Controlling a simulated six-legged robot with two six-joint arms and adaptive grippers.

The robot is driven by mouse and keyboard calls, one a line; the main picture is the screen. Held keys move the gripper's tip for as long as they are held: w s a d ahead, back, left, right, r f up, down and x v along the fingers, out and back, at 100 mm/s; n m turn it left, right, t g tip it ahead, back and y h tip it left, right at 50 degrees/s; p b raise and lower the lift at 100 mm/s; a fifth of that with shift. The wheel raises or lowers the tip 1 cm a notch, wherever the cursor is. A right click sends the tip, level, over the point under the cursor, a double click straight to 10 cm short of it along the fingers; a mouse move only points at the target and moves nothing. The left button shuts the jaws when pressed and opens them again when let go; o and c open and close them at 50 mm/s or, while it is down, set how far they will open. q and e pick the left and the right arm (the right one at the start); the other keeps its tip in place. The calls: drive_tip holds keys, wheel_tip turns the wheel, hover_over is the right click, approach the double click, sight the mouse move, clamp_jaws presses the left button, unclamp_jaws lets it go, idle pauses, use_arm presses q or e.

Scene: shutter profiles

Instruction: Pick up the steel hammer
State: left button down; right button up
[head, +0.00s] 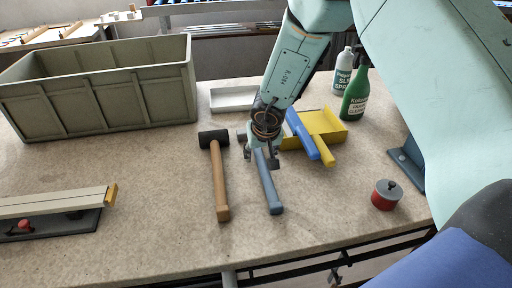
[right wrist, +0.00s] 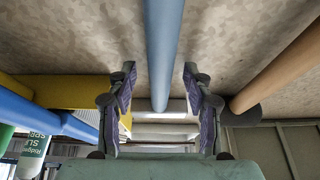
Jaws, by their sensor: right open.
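The steel hammer (head: 270,188) lies on the worktable with its blue-grey handle toward me. Its head is mostly hidden behind my right gripper, with a dark end showing to the left. My right gripper (head: 262,158) is open and points down over the upper part of the handle. In the right wrist view the blue handle (right wrist: 163,45) runs between the two spread fingers (right wrist: 159,82), with a gap on each side. I cannot tell how far the fingertips are above the table. My left gripper is not in view.
A mallet with a wooden handle (head: 220,180) and black head lies just left. A grey-green crate (head: 95,90), white tray (head: 233,98), green bottle (head: 355,98) and red pot (head: 385,198) stand around.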

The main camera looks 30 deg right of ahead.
drive_tip(key=shift+r, duration=0.1)
drive_tip(key=shift+c, duration=0.3)
drive_tip(key=shift+s+a, duration=0.1)
drive_tip(key=shift+c, duration=0.9)
clamp_jaws()
drive_tip(key=shift+r, duration=0.15)
